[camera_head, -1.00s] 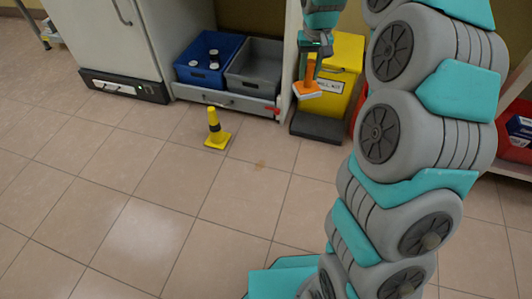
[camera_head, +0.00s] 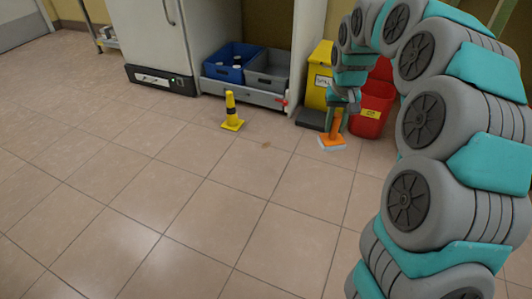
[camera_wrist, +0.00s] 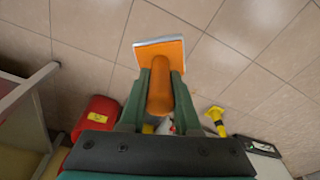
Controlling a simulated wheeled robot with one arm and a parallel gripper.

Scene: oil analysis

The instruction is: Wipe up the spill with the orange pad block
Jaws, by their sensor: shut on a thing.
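The orange pad block (camera_head: 331,138) has an upright orange handle and a pale pad underneath. My gripper (camera_head: 342,102) is shut on its handle from above and holds it low over the floor, in front of the red bin. I cannot tell whether the pad touches the floor. In the wrist view the pad block (camera_wrist: 160,85) sits between the two green fingers, its white edge showing. The spill (camera_head: 266,145) is a small brown spot on the tiles, left of the pad block and apart from it.
A yellow cone (camera_head: 231,112) stands left of the spill. A yellow spill-kit bin (camera_head: 318,84) and a red bin (camera_head: 371,108) stand behind the pad block. A cabinet shelf with a blue crate (camera_head: 229,68) and a grey crate (camera_head: 266,75) is behind. The floor in front is clear.

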